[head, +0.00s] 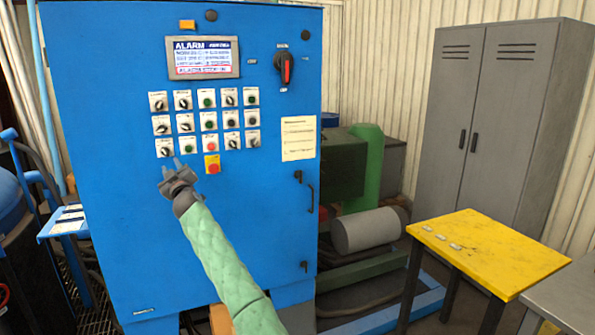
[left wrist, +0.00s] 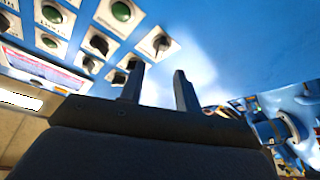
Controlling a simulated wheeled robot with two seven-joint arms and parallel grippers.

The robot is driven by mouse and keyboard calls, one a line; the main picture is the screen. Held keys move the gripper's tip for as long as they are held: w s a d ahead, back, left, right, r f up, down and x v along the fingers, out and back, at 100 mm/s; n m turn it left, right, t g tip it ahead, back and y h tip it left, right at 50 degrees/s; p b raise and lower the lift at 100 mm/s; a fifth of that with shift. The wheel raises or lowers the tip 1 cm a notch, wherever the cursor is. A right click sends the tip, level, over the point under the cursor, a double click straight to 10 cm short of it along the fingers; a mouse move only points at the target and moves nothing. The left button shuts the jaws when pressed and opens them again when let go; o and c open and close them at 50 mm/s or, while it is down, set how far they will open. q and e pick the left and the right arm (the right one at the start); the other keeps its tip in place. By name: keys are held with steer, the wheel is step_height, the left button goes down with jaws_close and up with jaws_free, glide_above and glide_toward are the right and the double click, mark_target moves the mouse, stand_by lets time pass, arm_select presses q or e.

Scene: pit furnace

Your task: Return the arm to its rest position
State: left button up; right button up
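My left arm, in a green quilted sleeve (head: 220,253), reaches up from the bottom in the head view. Its gripper (head: 181,165) is in front of the blue control cabinet (head: 105,235), just below the lower row of switches and left of the red emergency button (head: 212,167). In the left wrist view the two dark fingers of the gripper (left wrist: 158,85) stand apart with nothing between them. Blue panel and knobs (left wrist: 100,45) show beyond them. I cannot tell whether the fingers touch the panel. My right gripper is not in view.
An alarm screen (head: 202,58) and a red rotary switch (head: 286,68) are higher on the cabinet. A yellow table (head: 500,262) stands at the right, with a grey locker (head: 470,130) behind it. A small blue shelf (head: 62,226) is at the left.

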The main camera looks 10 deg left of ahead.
arm_select(q)
steer(key=w+d+f+m+h, duration=0.1)
steer(key=w+d+m+h, duration=0.1)
steer(key=d+m+h, duration=0.9)
steer(key=s+d+f+m+g+h, duration=0.1)
steer(key=s+d+f+g, duration=0.1)
steer(key=s+d+f, duration=0.65)
steer(key=s+d+f+m+g+h, duration=0.15)
steer(key=d+f, duration=0.45)
steer(key=f, duration=0.8)
steer(key=s+d+f+m+g+h, duration=0.1)
steer(key=s+d+f+g+h, duration=0.2)
steer(key=d+f, duration=0.6)
steer(key=s+d+f+m+g, duration=0.1)
steer(key=s+d+f+g, duration=0.15)
steer(key=s+f, duration=1.1)
steer(key=s+d+f+m+g, duration=0.2)
steer(key=s+d+f, duration=0.1)
steer(key=s+f, duration=1.1)
steer(key=s+f+g, duration=0.1)
steer(key=s+f, duration=0.6)
steer(key=s, duration=0.5)
steer(key=s+f+g, duration=0.2)
steer(key=s+f, duration=0.4)
steer(key=s, duration=0.6)
steer(key=shift+a+f+g+y, duration=0.3)
steer(key=shift+f+y, duration=0.05)
steer(key=shift+y, duration=0.1)
